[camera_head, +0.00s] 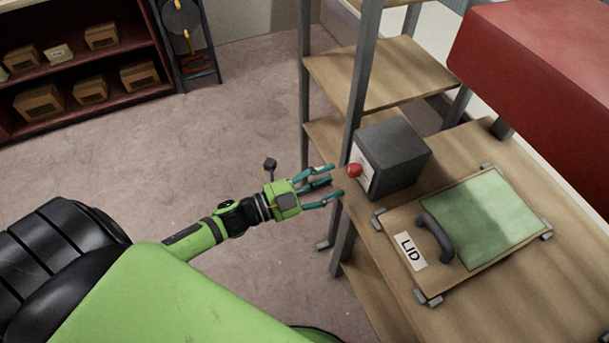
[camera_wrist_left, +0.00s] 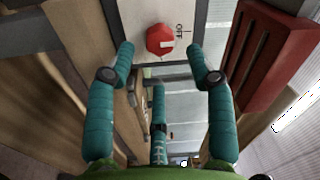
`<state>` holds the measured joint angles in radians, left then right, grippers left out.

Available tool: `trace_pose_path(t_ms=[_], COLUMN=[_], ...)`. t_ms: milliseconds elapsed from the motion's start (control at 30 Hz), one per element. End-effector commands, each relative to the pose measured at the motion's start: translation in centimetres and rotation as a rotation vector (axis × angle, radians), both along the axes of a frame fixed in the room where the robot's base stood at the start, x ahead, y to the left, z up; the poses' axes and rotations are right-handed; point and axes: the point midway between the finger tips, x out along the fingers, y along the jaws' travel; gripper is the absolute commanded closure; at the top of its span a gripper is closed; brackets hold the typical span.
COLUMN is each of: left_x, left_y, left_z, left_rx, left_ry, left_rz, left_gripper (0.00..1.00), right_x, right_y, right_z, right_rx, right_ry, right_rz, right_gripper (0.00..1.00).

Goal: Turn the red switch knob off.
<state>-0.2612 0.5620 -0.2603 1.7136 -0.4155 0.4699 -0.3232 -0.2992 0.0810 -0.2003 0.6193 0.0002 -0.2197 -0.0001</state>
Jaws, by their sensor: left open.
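The red switch knob (camera_head: 355,170) sticks out of the front face of a dark grey box (camera_head: 403,151) on the wooden bench. In the left wrist view the red knob (camera_wrist_left: 160,40) has a pale bar mark on it, with the word OFF beside it on a light plate (camera_wrist_left: 208,26). My left gripper (camera_head: 333,182) is open and empty, its teal fingers pointing at the knob and just short of it. In the left wrist view my left gripper (camera_wrist_left: 160,62) has its fingers spread on both sides below the knob. My right gripper is not in view.
A board marked LID (camera_head: 411,251) with a green panel and dark handle lies on the bench right of the box. A shelf post (camera_head: 357,95) stands close behind the fingers. A red block-shaped object (camera_head: 530,80) overhangs the right. Floor on the left is clear.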

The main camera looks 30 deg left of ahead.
Motion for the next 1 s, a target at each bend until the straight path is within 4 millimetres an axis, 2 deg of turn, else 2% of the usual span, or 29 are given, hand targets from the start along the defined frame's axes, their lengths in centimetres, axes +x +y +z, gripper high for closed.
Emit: trace_pose_path(t_ms=[100,333,500,1000], left_x=[-2.2,-4.9,-5.4,-5.4], left_y=[1.6,3.6,4.1,4.1], left_z=[-0.3,-0.3,-0.3,-0.4], left_rx=[0.001,0.000,-0.001,-0.001], left_ry=[0.004,0.001,0.000,0.002], left_rz=[-0.001,-0.003,-0.003,0.000], left_gripper=[0.46,0.46,0.46,0.46], right_x=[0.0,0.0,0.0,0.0], right_y=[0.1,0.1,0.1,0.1], right_z=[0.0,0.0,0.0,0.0], right_rx=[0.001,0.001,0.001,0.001], right_ry=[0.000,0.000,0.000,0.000], right_rz=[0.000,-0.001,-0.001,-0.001], right_gripper=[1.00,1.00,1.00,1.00])
